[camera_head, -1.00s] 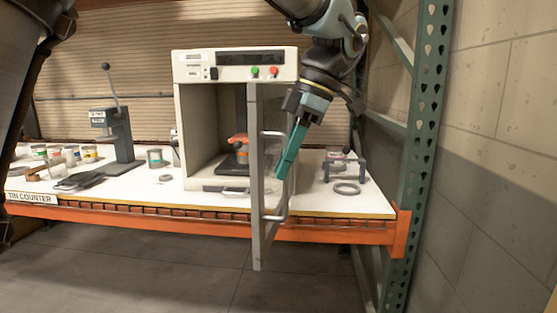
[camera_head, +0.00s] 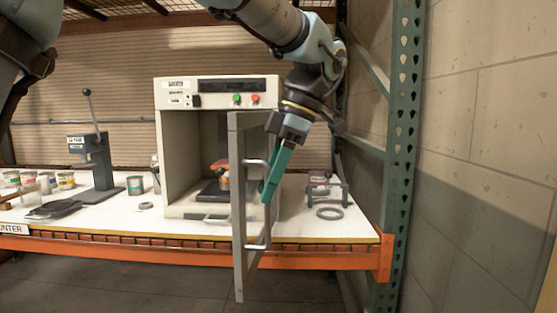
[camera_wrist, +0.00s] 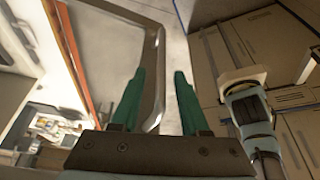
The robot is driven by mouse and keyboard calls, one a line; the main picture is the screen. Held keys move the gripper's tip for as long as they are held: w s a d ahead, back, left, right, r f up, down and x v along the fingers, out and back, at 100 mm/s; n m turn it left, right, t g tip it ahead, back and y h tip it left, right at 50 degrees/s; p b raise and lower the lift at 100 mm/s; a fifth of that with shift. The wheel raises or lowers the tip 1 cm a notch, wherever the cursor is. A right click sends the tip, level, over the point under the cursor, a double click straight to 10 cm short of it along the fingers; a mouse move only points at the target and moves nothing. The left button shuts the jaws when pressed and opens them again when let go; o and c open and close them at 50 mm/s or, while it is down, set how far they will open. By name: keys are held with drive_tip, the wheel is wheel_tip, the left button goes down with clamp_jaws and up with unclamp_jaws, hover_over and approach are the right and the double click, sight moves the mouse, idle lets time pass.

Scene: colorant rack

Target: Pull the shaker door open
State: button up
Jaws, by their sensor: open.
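The shaker (camera_head: 180,94) is a pale box on the counter with a dark display strip and green and red buttons. Its door (camera_head: 239,190) stands swung out toward me, seen nearly edge-on, with the cavity showing at its left. A grey U-shaped handle (camera_head: 256,246) is on the door's right face. My gripper (camera_head: 266,196), with teal fingers, is at that handle. In the wrist view my gripper (camera_wrist: 160,74) is open, and the handle's long bar (camera_wrist: 158,45) passes between the fingers. Contact with the bar cannot be told.
The white counter (camera_head: 105,214) has an orange front beam (camera_head: 330,261). A grey ring (camera_head: 328,212) and a small stand (camera_head: 343,191) are right of the door. A lever press (camera_head: 95,165) and several cans are at the left. A green rack post (camera_head: 400,150) stands at the right.

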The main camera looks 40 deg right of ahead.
drive_tip(key=v, duration=0.9)
drive_tip(key=shift+r, duration=0.25)
drive_tip(key=shift+s+a, duration=0.1)
